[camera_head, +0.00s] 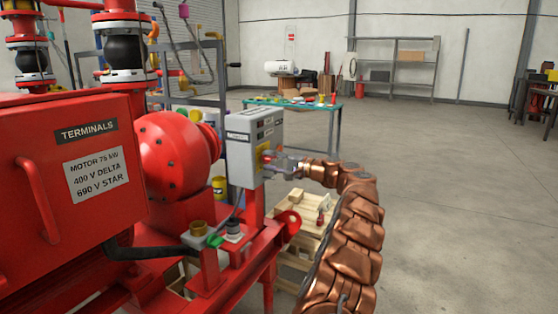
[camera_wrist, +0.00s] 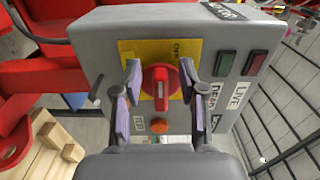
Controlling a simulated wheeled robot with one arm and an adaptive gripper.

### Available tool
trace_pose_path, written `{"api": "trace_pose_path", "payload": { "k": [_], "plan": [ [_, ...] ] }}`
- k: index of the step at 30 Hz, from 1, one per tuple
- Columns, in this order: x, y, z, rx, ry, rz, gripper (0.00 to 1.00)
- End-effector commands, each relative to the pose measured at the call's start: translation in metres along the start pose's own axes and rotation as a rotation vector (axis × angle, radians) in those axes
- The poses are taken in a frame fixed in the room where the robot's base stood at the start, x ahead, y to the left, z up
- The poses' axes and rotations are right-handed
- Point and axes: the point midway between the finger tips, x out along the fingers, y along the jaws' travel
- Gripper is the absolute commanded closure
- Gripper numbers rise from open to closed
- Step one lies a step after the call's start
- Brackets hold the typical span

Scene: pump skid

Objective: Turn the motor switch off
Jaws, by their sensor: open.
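The motor switch is a red rotary knob (camera_wrist: 161,82) on a yellow plate (camera_wrist: 185,49), on the front of a grey switch box (camera_wrist: 95,47). Its grip bar stands about upright in the wrist view. My gripper (camera_wrist: 160,78) is open, with one finger on each side of the knob; I cannot tell whether either finger touches it. In the head view the grey switch box (camera_head: 240,148) stands on a red post, and my gripper (camera_head: 272,160) reaches its front face from the right. The knob is hidden there.
An orange button (camera_wrist: 159,126) sits below the knob. Green (camera_wrist: 225,63) and red (camera_wrist: 255,62) indicators are to its right. The red terminal box (camera_head: 70,210) fills the left of the head view. A wooden pallet (camera_head: 305,225) lies below my arm. The floor at right is clear.

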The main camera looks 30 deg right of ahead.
Motion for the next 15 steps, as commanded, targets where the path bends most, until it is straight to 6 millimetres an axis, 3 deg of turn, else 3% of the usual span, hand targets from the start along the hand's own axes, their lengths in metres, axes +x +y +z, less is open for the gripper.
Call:
{"api": "trace_pose_path", "payload": {
  "k": [8,15],
  "plan": [
    [-0.01,-0.001,0.001,0.001,-0.002,-0.001,0.58],
    [-0.052,-0.001,0.0,0.0,0.0,-0.002,0.58]
  ]
}}
